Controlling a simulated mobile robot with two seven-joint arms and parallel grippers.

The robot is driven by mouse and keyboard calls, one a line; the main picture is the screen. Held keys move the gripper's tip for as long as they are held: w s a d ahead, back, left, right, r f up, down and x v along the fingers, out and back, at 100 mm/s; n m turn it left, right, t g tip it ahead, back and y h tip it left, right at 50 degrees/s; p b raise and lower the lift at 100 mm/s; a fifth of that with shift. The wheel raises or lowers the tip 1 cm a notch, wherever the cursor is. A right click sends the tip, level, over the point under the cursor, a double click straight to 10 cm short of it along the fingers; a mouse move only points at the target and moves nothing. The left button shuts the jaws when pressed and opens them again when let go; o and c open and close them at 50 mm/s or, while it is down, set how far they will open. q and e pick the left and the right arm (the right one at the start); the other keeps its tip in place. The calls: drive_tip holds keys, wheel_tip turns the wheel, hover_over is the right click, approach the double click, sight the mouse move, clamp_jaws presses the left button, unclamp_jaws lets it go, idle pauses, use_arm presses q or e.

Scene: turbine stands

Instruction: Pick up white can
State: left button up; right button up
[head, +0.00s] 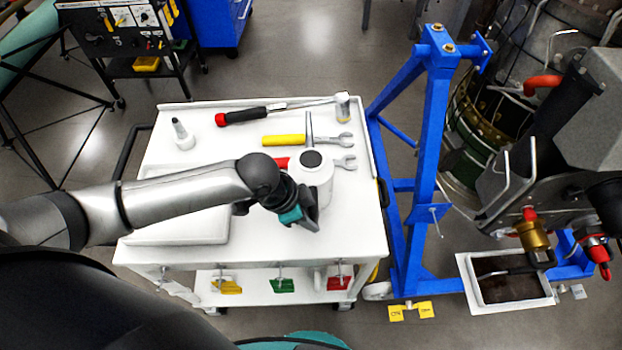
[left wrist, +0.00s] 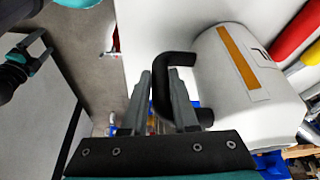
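The white can (head: 312,178) has a dark round top and stands on the white cart (head: 355,225). In the left wrist view the can (left wrist: 245,90) shows an orange stripe and a black handle (left wrist: 160,90). My left gripper (head: 303,216) is at the can's near side, where the handle is hidden from the head view. In the left wrist view its fingers (left wrist: 160,100) lie on both sides of the handle's bar, with no clear gap. My right gripper (left wrist: 42,48) shows at the upper left of that view, apart from the can, its fingers spread and empty.
A red-and-black-handled tool (head: 243,116), a yellow-handled screwdriver (head: 284,140), wrenches (head: 325,142), and a small white bottle (head: 182,136) lie or stand around the can. A blue stand (head: 412,175) rises close to the cart's right edge.

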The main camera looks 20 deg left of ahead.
use_arm(q)
clamp_jaws()
idle(0.8)
